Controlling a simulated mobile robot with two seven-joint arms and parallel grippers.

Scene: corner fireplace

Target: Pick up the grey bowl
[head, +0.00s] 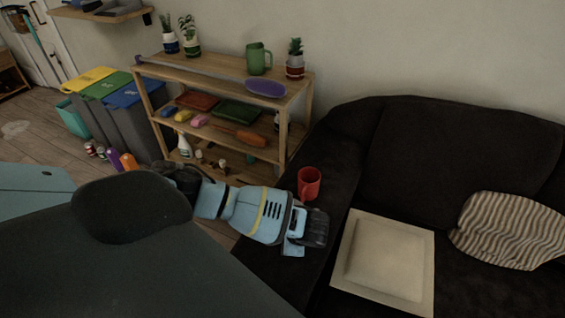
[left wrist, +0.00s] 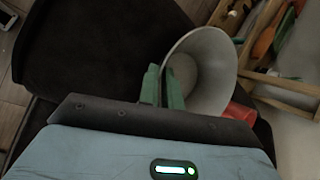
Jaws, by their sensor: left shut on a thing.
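The grey bowl (left wrist: 208,68) shows in the left wrist view, tipped so that its inside faces the camera. My left gripper (left wrist: 161,78) is shut on the near left part of its rim, with the green fingers close together there. In the head view my left gripper (head: 315,228) is over the dark sofa's left armrest. I cannot make out the bowl in the head view; the gripper and arm seem to hide it. My right gripper is in neither view.
A red mug (head: 309,183) stands on the armrest just behind my left gripper. A cream square tray (head: 425,270) lies on the sofa (head: 455,145) beside a striped cushion (head: 508,230). A wooden shelf (head: 215,70) with plants, a green mug and dishes stands behind.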

